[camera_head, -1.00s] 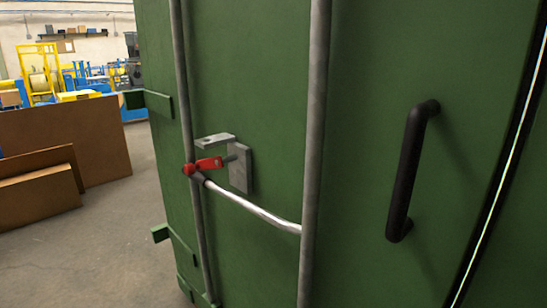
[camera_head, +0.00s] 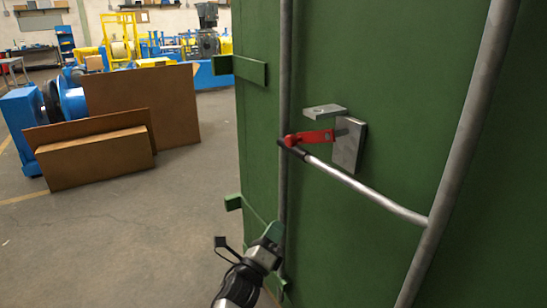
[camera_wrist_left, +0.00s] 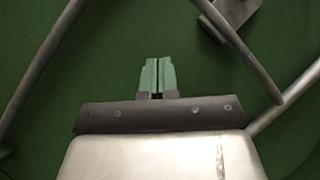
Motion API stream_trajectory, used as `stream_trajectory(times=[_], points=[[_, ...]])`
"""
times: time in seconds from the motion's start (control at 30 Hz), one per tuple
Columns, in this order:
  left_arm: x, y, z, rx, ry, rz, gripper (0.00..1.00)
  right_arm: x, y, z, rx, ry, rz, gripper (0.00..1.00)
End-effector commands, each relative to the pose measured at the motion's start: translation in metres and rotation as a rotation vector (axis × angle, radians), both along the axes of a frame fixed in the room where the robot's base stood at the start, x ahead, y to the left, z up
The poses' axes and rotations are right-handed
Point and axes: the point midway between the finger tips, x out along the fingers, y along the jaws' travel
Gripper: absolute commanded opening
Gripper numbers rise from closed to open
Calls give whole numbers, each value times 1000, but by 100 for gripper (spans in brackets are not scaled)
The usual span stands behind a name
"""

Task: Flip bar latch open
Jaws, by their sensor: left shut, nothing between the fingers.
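The bar latch is on the green door (camera_head: 405,75). Its red latch piece (camera_head: 316,137) spans from the left vertical rod (camera_head: 285,70) to a grey bracket plate (camera_head: 349,145). A silver handle bar (camera_head: 370,192) slopes from the red piece down to the right rod (camera_head: 460,150). My left gripper (camera_head: 274,231) is below the latch, near the left rod, apart from the red piece. In the left wrist view its green fingertips (camera_wrist_left: 158,76) are together and empty in front of the door. A grey bracket piece (camera_wrist_left: 232,14) shows at the top there. My right gripper is out of view.
Green hinge blocks (camera_head: 240,69) stick out at the door's left edge. Brown panels (camera_head: 140,105) and a cardboard-coloured box (camera_head: 95,158) stand on the floor at left. Blue machinery (camera_head: 25,120) is behind them. The floor between is clear.

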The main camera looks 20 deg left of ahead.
Motion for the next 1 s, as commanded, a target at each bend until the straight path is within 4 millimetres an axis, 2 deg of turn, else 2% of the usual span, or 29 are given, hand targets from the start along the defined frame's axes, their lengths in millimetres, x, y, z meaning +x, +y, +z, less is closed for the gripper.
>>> stream_trajectory(times=[0.03, 0.13, 0.27, 0.37, 0.77, 0.9, 1.0], points=[[-2, 0, 25, 64, -78, 23, 0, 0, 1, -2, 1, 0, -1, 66], [-6, 0, 56, 155, -172, 61, 0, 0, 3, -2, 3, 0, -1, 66], [-3, -1, 71, 189, -205, 76, 0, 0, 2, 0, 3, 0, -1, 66], [8, -4, 79, 187, -204, 76, 0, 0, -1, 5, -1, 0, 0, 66], [75, -21, 125, 183, -200, 74, 0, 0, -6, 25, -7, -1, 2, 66], [82, -11, 144, 186, -199, 76, 0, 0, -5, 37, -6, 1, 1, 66], [86, -8, 150, 185, -198, 75, 0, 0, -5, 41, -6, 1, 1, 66]])
